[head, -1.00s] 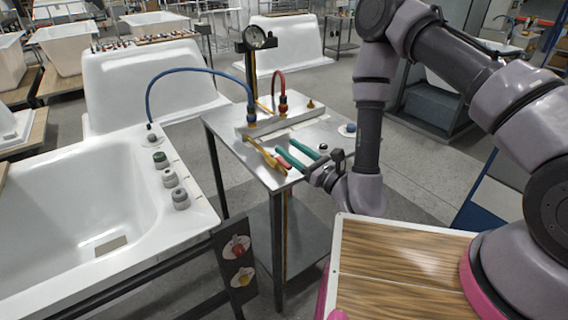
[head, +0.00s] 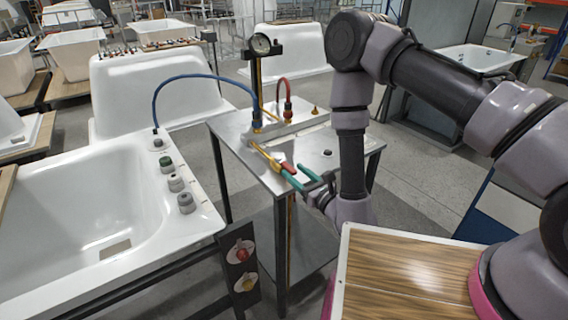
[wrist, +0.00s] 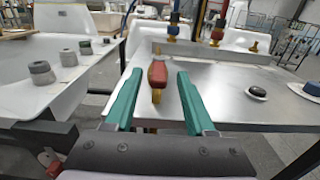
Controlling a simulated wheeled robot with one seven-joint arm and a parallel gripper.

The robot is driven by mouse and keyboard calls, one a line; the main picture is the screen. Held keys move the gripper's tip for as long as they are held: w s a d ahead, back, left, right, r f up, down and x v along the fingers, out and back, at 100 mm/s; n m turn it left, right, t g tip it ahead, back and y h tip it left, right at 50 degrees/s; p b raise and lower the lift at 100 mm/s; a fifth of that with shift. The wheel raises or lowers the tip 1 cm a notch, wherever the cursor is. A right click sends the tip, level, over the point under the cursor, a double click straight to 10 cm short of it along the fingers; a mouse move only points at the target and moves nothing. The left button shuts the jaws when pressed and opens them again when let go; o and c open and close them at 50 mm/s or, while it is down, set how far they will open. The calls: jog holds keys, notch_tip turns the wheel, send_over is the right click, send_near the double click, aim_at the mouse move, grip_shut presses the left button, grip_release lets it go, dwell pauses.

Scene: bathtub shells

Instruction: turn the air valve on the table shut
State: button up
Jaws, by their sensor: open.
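The air valve's red handle (head: 288,167) sits at the end of a yellow-brass lever (head: 264,153) near the front left edge of the metal table (head: 232,128). My gripper (head: 294,172) has green fingers and is open at the table's front edge, close to the handle. In the wrist view the red handle (wrist: 157,72) stands between the two open fingers (wrist: 160,82), nearer the left one, with gaps on both sides. Whether the fingers are level with it in height is hard to tell.
A blue hose (head: 188,78) arcs from the bathtub (head: 130,180) to the table's manifold. A red hose (head: 283,82) and a gauge on a post (head: 261,45) stand behind. A dark knob (wrist: 257,92) lies on the tabletop at right. A panel with red and yellow knobs (head: 242,265) hangs at left.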

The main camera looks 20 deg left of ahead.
aim_at(280, 160)
jog(key=shift+x, duration=3.15)
jog(key=shift+s, duration=0.1)
grip_shut()
